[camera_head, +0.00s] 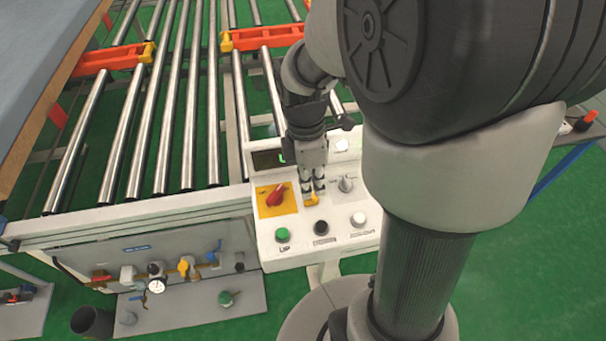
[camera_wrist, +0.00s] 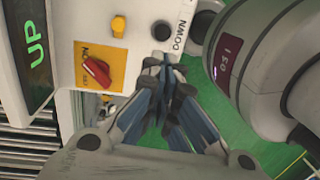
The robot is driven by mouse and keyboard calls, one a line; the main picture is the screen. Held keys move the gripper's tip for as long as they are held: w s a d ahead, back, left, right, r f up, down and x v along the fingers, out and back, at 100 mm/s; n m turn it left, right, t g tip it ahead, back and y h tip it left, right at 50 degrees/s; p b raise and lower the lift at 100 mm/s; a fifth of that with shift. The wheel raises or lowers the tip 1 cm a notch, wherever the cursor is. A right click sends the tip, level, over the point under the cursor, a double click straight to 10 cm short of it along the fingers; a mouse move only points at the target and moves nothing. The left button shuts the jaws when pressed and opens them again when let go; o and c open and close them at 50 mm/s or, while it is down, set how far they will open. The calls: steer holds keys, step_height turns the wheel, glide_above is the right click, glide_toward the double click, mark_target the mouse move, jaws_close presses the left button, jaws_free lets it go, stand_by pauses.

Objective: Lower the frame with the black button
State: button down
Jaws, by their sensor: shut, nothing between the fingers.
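The black button (camera_head: 321,227) sits in the bottom row of the white control panel (camera_head: 270,251), between a green and a white button. In the wrist view, the black button (camera_wrist: 162,30) has the label DOWN beside it. My gripper (camera_head: 313,191) is over the panel, pointing down at it. It also shows in the wrist view (camera_wrist: 168,72), with its fingers shut and nothing between them. Its tips appear close to the black button but do not cover it. The green button is hidden by the fingers in the wrist view. The panel display (camera_wrist: 38,50) reads UP in green.
The panel also bears a green button (camera_head: 282,235), a white button (camera_head: 358,219), a yellow button (camera_head: 312,200), a red switch (camera_head: 275,194) and a selector knob (camera_head: 346,184). Rollers (camera_head: 187,110) with orange parts (camera_head: 110,60) lie behind. A blue-grey mattress (camera_head: 35,60) is at upper left.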

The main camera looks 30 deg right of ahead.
mark_target(316, 226)
steer(key=f+b, duration=0.1)
steer(key=f, duration=0.3)
steer(key=s+f+b, duration=0.1)
steer(key=f+b, duration=0.1)
steer(key=f, duration=0.2)
steer(key=f+b, duration=0.1)
steer(key=f, duration=0.3)
steer(key=shift+s+d+f, duration=0.1)
steer(key=shift+s+d, duration=0.05)
steer(key=shift+s, duration=0.15)
